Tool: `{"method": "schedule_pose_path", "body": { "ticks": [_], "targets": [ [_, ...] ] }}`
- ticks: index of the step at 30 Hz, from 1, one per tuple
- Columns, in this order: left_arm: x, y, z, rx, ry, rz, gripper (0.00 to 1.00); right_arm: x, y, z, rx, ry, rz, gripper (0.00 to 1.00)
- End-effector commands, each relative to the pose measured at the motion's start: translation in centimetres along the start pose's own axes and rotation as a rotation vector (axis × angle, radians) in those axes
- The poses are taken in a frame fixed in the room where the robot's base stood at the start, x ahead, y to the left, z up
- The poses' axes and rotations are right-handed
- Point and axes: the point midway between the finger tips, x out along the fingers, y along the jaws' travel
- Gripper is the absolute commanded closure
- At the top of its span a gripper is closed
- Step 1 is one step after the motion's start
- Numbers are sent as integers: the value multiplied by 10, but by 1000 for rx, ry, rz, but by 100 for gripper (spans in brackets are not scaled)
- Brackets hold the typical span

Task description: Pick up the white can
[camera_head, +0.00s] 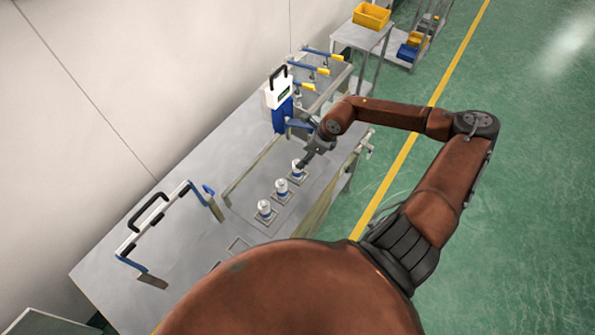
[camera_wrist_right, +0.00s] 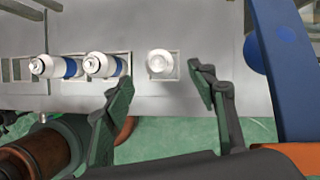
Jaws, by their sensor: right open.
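Three small white cans stand upright in a row on the grey table, in square holders. The far can (camera_head: 298,169) is closest to my right gripper (camera_head: 309,158), which is just above and beside it. In the right wrist view, that can (camera_wrist_right: 160,63) is seen nearly from above, just past the gap between my open, empty fingers (camera_wrist_right: 160,82). The other two cans, the middle one (camera_head: 281,187) and the near one (camera_head: 264,209), have blue bands. They are left of the fingers in the wrist view (camera_wrist_right: 102,65) (camera_wrist_right: 54,67). My left gripper is not in view.
A blue and white press-like device (camera_head: 281,100) stands just behind my right gripper. A black-handled frame (camera_head: 152,225) is at the table's left. Blue levers with yellow ends (camera_head: 308,70) line the far end. An empty square holder (camera_head: 238,244) lies nearer.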

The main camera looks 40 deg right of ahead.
Motion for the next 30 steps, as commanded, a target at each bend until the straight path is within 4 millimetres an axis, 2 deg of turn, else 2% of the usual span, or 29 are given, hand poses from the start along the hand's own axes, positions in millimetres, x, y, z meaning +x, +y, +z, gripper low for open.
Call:
{"method": "schedule_pose_path", "body": {
  "ticks": [4,13,21,30],
  "targets": [
    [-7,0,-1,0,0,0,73,24,1,-4,2,-3,2,48],
    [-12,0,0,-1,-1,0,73,48,1,-5,4,-2,3,48],
    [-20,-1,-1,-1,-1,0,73,84,1,-5,4,-2,2,48],
    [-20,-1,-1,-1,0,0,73,89,1,-6,1,-1,1,48]
  ]
}}
